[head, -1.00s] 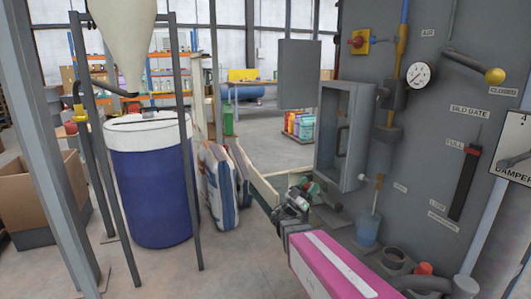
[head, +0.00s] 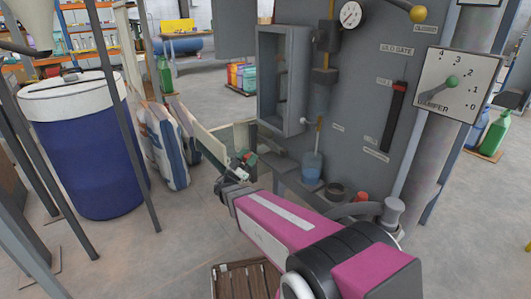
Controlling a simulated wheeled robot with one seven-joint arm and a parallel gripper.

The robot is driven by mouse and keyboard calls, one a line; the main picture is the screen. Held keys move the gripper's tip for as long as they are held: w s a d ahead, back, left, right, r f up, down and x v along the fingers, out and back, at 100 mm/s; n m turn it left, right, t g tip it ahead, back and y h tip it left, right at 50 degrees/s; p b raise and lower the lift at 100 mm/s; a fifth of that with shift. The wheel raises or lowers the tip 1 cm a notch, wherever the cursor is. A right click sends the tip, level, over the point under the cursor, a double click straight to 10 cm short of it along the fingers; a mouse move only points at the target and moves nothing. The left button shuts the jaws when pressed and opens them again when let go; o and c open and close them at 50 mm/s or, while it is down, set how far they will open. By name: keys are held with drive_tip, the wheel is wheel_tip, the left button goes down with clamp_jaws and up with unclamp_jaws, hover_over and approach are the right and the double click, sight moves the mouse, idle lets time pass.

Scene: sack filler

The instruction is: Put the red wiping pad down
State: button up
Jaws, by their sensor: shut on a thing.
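My gripper (head: 243,164) is at the end of my pink arm, near the picture's middle, just left of the grey panel's lower shelf. It is shut. A small red patch at its fingertips appears to be the red wiping pad (head: 250,158). Most of the pad is hidden or too small to make out. The gripper is in front of a pale board and a dark ledge. I cannot tell whether the pad touches either.
The shelf under the panel (head: 392,90) holds a blue-filled container (head: 312,168), a dark ring (head: 336,191) and a red object (head: 361,197). White-and-blue sacks (head: 164,148) and a blue drum (head: 80,160) stand left. A wooden slatted piece (head: 245,280) lies below my arm.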

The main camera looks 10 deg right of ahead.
wheel_tip(320, 180, down, 3)
drive_tip(key=w+a+m+g+h, duration=0.1)
drive_tip(key=w+a+g, duration=0.1)
drive_tip(key=w+d, duration=0.2)
drive_tip(key=d, duration=0.3)
drive_tip(key=w+d, duration=0.2)
drive_tip(key=d, duration=0.3)
drive_tip(key=w+d, duration=0.3)
drive_tip(key=d, duration=0.3)
drive_tip(key=shift+f, duration=0.5)
drive_tip(key=shift+f+g, duration=0.3)
drive_tip(key=shift+f, duration=0.35)
drive_tip(key=o, duration=1.2)
drive_tip(key=shift+f, duration=0.1)
drive_tip(key=shift+r, duration=0.55)
drive_tip(key=v, duration=1.2)
drive_tip(key=shift+s+r, duration=0.1)
drive_tip(key=shift+r, duration=0.05)
